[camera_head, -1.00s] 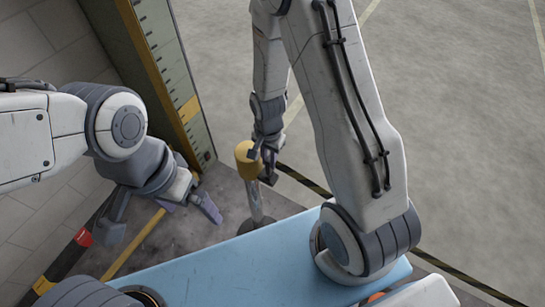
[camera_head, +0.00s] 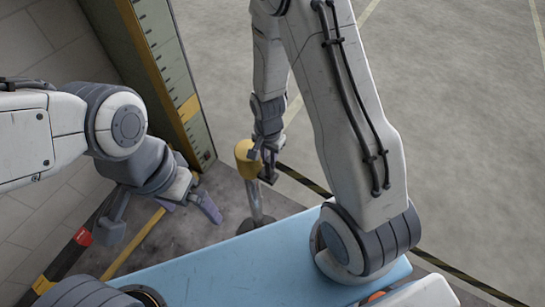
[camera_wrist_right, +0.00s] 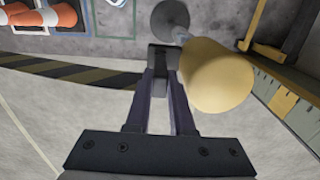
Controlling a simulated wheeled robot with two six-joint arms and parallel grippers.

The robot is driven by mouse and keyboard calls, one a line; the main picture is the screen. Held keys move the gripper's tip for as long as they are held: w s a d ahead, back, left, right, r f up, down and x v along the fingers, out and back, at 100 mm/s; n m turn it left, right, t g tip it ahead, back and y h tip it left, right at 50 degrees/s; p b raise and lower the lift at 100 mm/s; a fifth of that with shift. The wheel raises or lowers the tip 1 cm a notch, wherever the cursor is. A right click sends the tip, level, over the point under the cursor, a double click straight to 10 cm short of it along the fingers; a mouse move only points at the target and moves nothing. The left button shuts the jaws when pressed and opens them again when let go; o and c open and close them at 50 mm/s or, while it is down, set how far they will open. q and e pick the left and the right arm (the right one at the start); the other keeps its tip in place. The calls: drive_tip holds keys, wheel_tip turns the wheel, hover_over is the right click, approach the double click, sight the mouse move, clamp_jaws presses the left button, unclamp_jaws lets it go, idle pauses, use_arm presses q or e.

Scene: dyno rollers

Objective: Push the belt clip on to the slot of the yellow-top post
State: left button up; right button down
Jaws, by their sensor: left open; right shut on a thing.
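The yellow-top post (camera_head: 247,158) stands upright on the floor, its grey shaft running down to a dark round base. In the right wrist view its yellow top (camera_wrist_right: 218,75) is large, just right of the fingertips. My right gripper (camera_head: 268,170) is at the right side of the yellow top. It is shut on the belt clip (camera_wrist_right: 163,54), a small dark block between its fingertips, close against the yellow top. The post's slot is not visible, and I cannot tell whether the clip is seated. My left gripper (camera_head: 190,208) is open and empty, left of the post.
A blue bench-like surface (camera_head: 220,275) lies in front. A green-and-yellow pillar (camera_head: 170,75) stands behind on the left. A red object (camera_head: 83,237) is at the lower left. Orange-and-white cones (camera_wrist_right: 40,15) lie at the wrist view's top left. Open floor spreads right.

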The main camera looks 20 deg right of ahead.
drive_tip(key=shift+f, duration=0.25)
drive_tip(key=c, duration=0.7)
unclamp_jaws()
wheel_tip(320, 180, up, 10)
drive_tip(key=shift+r+b, duration=0.25)
drive_tip(key=shift+b, duration=0.65)
drive_tip(key=s+a+r+n+b, duration=0.1)
drive_tip(key=s+a+r+n, duration=0.1)
drive_tip(key=s+n, duration=0.4)
drive_tip(key=s+a+r+n+b, duration=0.1)
drive_tip(key=s+a+r+n, duration=0.2)
drive_tip(key=s+a+n, duration=0.2)
drive_tip(key=s+a+r+n+y+b, duration=0.1)
drive_tip(key=s+a+r+n, duration=0.1)
drive_tip(key=s+a+n, duration=0.2)
drive_tip(key=s+n, duration=0.2)
drive_tip(key=s, duration=0.1)
drive_tip(key=shift+r+n, duration=0.3)
drive_tip(key=shift+n, duration=0.1)
